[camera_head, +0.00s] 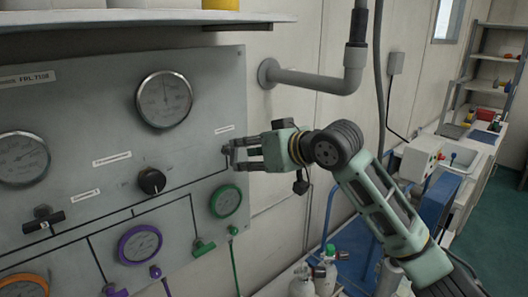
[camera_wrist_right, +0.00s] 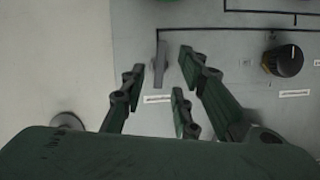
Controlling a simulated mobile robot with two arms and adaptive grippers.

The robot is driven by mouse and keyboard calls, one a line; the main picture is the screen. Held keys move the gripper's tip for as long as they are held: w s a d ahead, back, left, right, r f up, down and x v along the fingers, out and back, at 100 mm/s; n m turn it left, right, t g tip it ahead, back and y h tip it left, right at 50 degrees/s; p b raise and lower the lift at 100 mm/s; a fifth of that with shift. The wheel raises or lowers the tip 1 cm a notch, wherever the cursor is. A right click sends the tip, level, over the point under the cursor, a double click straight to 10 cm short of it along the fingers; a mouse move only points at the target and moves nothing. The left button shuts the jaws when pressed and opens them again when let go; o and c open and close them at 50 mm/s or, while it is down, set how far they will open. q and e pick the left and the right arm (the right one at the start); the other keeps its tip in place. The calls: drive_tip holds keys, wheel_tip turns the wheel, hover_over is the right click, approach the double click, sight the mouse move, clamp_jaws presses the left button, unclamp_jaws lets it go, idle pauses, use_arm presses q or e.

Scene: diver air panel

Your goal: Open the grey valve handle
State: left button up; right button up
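The grey valve handle (camera_wrist_right: 161,62) is a narrow upright bar on the grey panel (camera_wrist_right: 215,45) in the right wrist view. My right gripper (camera_wrist_right: 161,75) is open, with one finger on the left of the handle and two on the right. Gaps show between the fingers and the handle. In the head view my right gripper (camera_head: 236,154) points left at the panel's right edge, its fingertips at the handle (camera_head: 226,150), which is mostly hidden there. My left gripper is not in view.
The panel carries a black knob (camera_head: 151,181), a large gauge (camera_head: 164,99), a green-rimmed gauge (camera_head: 226,201) and a purple-rimmed gauge (camera_head: 140,245). A grey pipe (camera_head: 310,80) sticks out of the wall above my right gripper. A shelf (camera_head: 130,18) overhangs the panel.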

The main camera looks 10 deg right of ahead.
drive_tip(key=v, duration=0.7)
drive_tip(key=shift+s+d, duration=0.2)
drive_tip(key=shift+s, duration=0.05)
drive_tip(key=shift+r, duration=0.15)
